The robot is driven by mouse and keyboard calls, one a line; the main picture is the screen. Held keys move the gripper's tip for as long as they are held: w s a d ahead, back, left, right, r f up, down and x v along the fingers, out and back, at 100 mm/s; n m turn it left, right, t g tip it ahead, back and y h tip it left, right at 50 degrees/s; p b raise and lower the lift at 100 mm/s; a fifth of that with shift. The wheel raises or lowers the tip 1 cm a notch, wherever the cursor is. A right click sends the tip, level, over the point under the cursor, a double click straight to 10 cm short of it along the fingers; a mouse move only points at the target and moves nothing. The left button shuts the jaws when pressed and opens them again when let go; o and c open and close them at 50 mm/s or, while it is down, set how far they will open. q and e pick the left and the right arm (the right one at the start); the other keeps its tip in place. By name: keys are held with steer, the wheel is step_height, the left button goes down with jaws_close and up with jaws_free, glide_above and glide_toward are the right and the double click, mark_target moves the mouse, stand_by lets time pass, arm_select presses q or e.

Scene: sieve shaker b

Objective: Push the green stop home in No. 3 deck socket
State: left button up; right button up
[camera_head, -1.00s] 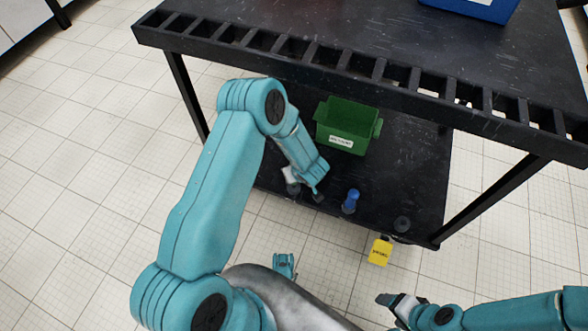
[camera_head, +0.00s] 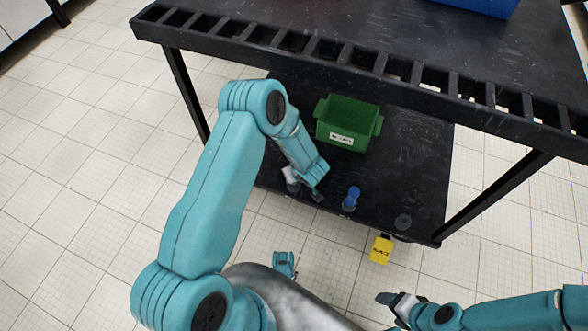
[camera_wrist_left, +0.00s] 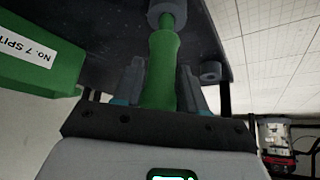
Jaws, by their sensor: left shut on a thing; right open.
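The green stop (camera_wrist_left: 162,72) is in the left wrist view, between the fingers of my left gripper (camera_wrist_left: 161,88), which is shut on it. Its far, thinner end reaches a grey round socket (camera_wrist_left: 156,12) at the top of that view. I cannot tell how deep it sits. In the head view my left gripper (camera_head: 312,188) is low over the black lower deck (camera_head: 278,160), near its front edge, and the arm hides the stop. My right gripper (camera_head: 393,303) is open and empty, in front of the table, apart from the deck.
A blue stop (camera_head: 351,198) stands on the deck right of my left gripper. A grey socket (camera_head: 402,221) is farther right, above a yellow tag (camera_head: 380,250). A green bin (camera_head: 347,124) stands behind. The slotted upper table (camera_head: 350,55) overhangs the deck.

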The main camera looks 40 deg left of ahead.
arm_select(q)
steer(key=shift+f+b, duration=0.85)
steer(key=shift+f, duration=0.45)
steer(key=o, duration=1.2)
steer(key=shift+d+r, duration=0.1)
steer(key=shift+r, duration=0.2)
steer(key=shift+p+v, duration=3.55)
steer(key=shift+v, duration=4.35)
